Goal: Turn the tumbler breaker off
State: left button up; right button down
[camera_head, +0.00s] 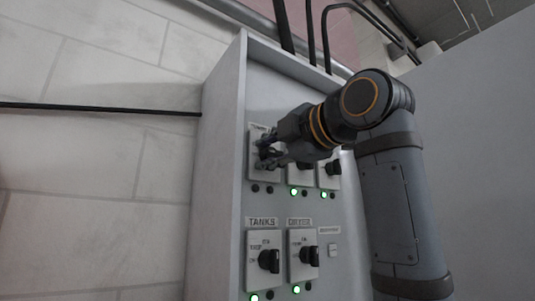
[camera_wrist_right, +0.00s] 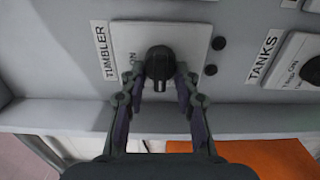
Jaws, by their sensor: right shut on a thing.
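The tumbler breaker is a black rotary knob (camera_wrist_right: 160,60) on a white plate (camera_wrist_right: 128,42), labelled TUMBLER, in the right wrist view. My right gripper (camera_wrist_right: 160,84) has its two fingers on either side of the knob and is shut on it. In the head view this gripper (camera_head: 268,154) is at the upper left switch plate (camera_head: 254,166) of the cabinet and hides the knob. Two round indicators (camera_head: 262,189) below that plate look dark. My left gripper is not in view.
The grey cabinet (camera_head: 223,160) holds other switches. The TANKS switch (camera_head: 268,261) is below, with another switch (camera_head: 308,256) beside it. Several green indicators (camera_head: 294,191) are lit. My right arm covers the cabinet's right side. A raised rim runs along the cabinet's left edge.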

jog(key=shift+f, duration=0.1)
dwell(0.3)
jog(key=c, duration=1)
grip_release()
jog(key=shift+s, duration=0.1)
jog(key=v, duration=1.2)
